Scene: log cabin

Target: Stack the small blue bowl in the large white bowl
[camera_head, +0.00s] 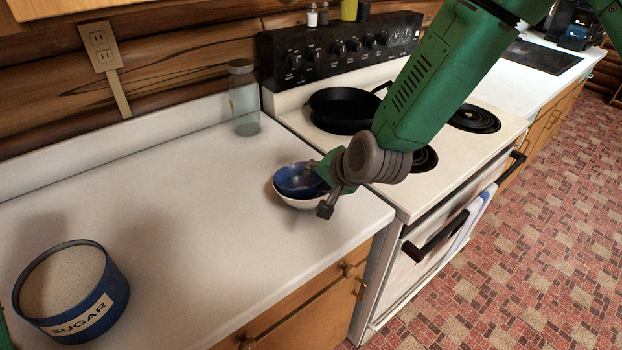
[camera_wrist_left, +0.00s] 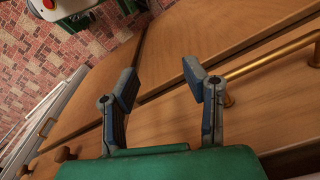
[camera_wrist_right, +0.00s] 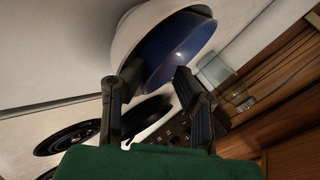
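The small blue bowl (camera_head: 294,181) sits in the large white bowl (camera_head: 297,203) on the counter near the stove, its rim tilted. In the right wrist view, the blue bowl (camera_wrist_right: 180,50) lies inside the curve of the white bowl (camera_wrist_right: 125,42). My right gripper (camera_head: 322,187) is at the right side of both bowls. Its fingers are spread apart, with the near edge of the blue bowl between or just beyond the tips; contact is unclear. My left gripper (camera_wrist_left: 162,82) is open and empty, facing wooden cabinet fronts.
A blue sugar canister (camera_head: 72,292) stands at the counter's front left. A glass jar (camera_head: 243,98) stands at the back, beside the stove. A black pan (camera_head: 343,110) sits on the stove. The counter between canister and bowls is clear.

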